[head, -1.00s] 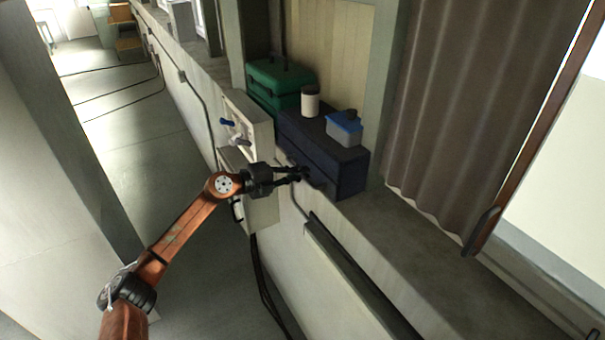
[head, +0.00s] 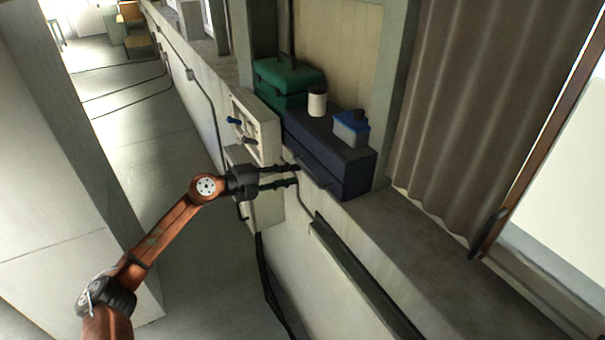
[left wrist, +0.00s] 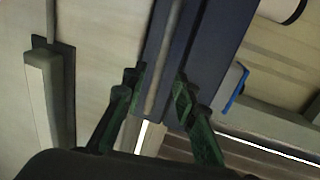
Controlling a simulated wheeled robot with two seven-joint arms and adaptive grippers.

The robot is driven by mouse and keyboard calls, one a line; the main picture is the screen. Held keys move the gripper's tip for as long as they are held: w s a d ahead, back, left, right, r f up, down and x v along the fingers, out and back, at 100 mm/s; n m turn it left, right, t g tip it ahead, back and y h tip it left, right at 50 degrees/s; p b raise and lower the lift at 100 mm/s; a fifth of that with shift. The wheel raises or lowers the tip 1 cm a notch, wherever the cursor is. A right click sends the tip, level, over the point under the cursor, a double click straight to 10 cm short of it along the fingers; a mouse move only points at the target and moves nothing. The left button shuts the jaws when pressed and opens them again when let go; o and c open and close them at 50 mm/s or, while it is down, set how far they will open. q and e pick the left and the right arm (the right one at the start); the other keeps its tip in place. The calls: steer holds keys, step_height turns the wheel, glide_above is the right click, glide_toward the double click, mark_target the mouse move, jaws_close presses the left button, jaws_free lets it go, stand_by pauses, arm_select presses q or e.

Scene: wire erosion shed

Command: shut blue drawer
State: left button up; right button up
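The dark blue drawer unit (head: 345,165) sits on the ledge along the wall, with its front facing my left arm. A long bar handle (head: 314,172) runs along its front. I see no clear gap at the drawer, so how far it stands out cannot be told. My left gripper (head: 297,175) is open and empty at the drawer front, its two fingers apart. In the left wrist view the open fingers (left wrist: 158,88) lie on either side of the grey handle bar (left wrist: 165,50), not visibly gripping it. My right gripper is not in view.
On the unit stand a white canister (head: 317,102) and a blue-topped container (head: 351,128). A green toolbox (head: 288,84) is behind it. A pale wall box with levers (head: 254,128) is close left of my gripper. The ledge to the right (head: 430,220) is bare.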

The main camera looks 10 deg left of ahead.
arm_select(q)
steer(key=v, duration=0.5)
steer(key=shift+s+a+r, duration=0.1)
steer(key=shift+s+a, duration=0.15)
steer(key=shift+a, duration=0.05)
